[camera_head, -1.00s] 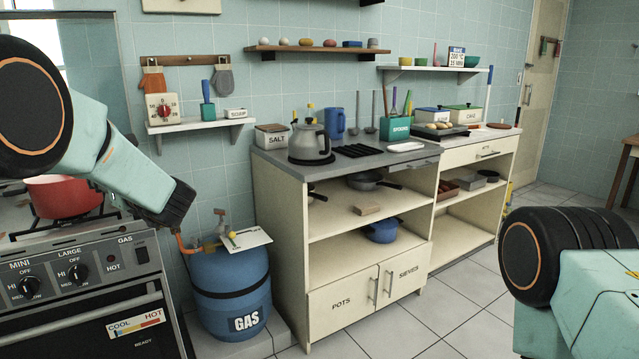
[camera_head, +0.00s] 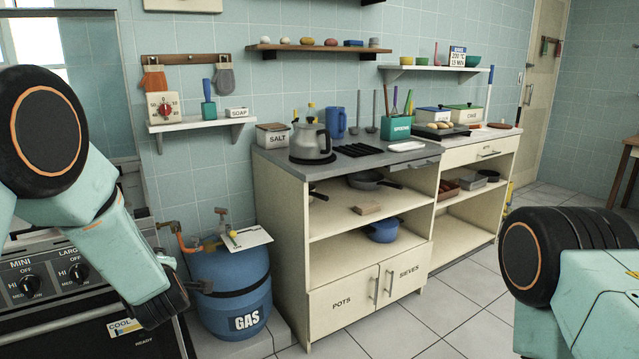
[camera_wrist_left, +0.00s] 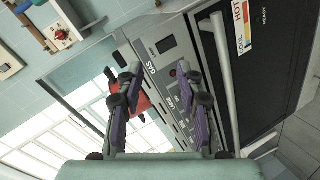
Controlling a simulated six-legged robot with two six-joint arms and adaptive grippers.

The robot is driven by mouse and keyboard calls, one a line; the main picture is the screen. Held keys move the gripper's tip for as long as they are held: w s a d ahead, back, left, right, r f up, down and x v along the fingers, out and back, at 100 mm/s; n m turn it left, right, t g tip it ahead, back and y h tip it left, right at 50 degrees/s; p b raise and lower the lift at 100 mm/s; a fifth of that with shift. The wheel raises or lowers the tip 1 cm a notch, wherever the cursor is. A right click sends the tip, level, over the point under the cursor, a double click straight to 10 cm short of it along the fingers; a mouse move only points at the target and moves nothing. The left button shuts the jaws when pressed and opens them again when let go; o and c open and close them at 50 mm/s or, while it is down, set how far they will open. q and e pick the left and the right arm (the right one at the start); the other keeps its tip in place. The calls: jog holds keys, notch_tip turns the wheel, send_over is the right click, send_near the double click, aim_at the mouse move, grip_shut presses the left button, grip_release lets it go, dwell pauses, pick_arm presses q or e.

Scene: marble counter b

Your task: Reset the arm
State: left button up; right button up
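My left arm comes down from the left in the head view. Its gripper (camera_head: 187,274) is in front of the stove, left of the blue gas cylinder (camera_head: 232,290), and partly hidden by its own wrist. In the left wrist view, the two fingers of this gripper (camera_wrist_left: 162,78) are spread apart with nothing between them. They point toward the stove's front panel (camera_wrist_left: 167,92). My right arm shows only as a joint and link at the lower right of the head view. Its gripper is out of view.
The stove (camera_head: 75,290) stands close to my left arm. A red pot (camera_wrist_left: 143,100) shows behind a finger in the wrist view. A counter cabinet (camera_head: 330,245) with a kettle (camera_head: 311,140) stands in the middle. The tiled floor (camera_head: 425,320) before it is clear.

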pick_arm(q)
jog(key=s+d+f+m+g+h, duration=0.35)
jog(key=s+f+m, duration=0.35)
jog(key=s+f, duration=0.25)
jog(key=s+d+f+m+g+h, duration=0.2)
jog(key=s+d+f+m, duration=0.2)
jog(key=s+f+m, duration=0.45)
jog(key=s+d+f+m+g, duration=0.1)
jog(key=s+f+g, duration=0.1)
jog(key=s, duration=0.7)
jog(key=s+d+f+m+g+h, duration=0.1)
jog(key=s+f+g, duration=0.1)
jog(key=s, duration=0.8)
jog(key=s+d+f+m+g+h, duration=0.1)
jog(key=s+d+f+g, duration=0.1)
jog(key=s, duration=0.7)
jog(key=shift+s+f+m, duration=0.2)
jog(key=shift+f+m, duration=0.15)
jog(key=shift+f, duration=0.15)
jog(key=shift+g, duration=0.25)
